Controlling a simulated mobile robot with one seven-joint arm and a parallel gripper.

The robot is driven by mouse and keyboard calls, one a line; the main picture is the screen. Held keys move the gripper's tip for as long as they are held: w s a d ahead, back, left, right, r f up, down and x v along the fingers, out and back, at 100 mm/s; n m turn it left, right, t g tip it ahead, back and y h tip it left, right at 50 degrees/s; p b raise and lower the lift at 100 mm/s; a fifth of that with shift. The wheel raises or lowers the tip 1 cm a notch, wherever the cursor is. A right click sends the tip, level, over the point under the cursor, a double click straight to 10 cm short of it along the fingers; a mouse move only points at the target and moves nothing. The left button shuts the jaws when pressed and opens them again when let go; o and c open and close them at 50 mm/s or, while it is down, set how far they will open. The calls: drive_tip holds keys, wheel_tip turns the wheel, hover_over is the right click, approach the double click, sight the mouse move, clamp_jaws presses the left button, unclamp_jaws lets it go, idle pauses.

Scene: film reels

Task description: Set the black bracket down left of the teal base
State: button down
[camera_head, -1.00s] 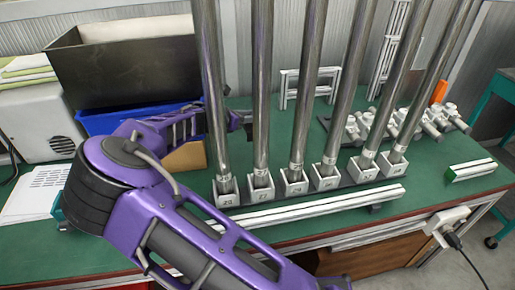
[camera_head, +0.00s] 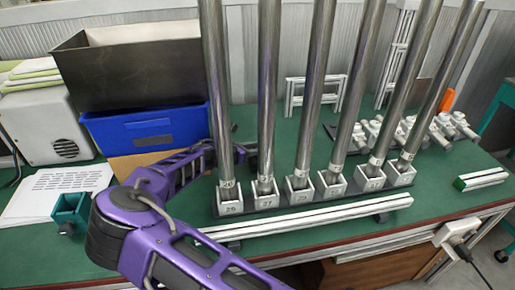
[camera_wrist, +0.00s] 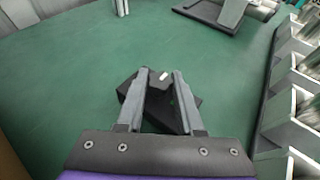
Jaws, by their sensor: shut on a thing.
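The black bracket (camera_wrist: 188,96) is between the two fingers of my gripper (camera_wrist: 163,80) in the wrist view. It sits low over the green table top, and I cannot tell whether it touches the surface. The fingers are shut on it and hide part of it. In the head view my gripper (camera_head: 243,150) is behind the upright metal tubes, and the bracket cannot be made out there. The teal base (camera_head: 70,210) stands at the table's left, beside white papers and left of my arm, well away from my gripper.
Several tall tubes stand in numbered holders (camera_head: 265,200) in front of my gripper. A blue bin (camera_head: 150,128) and a dark metal box (camera_head: 130,75) are at the back left. White sheets (camera_head: 40,195) lie left. A pale rail (camera_head: 310,218) lies in front of the holders.

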drive_tip(key=shift+f, duration=0.1)
drive_tip(key=c, duration=0.5)
unclamp_jaws()
drive_tip(key=shift+c, duration=0.2)
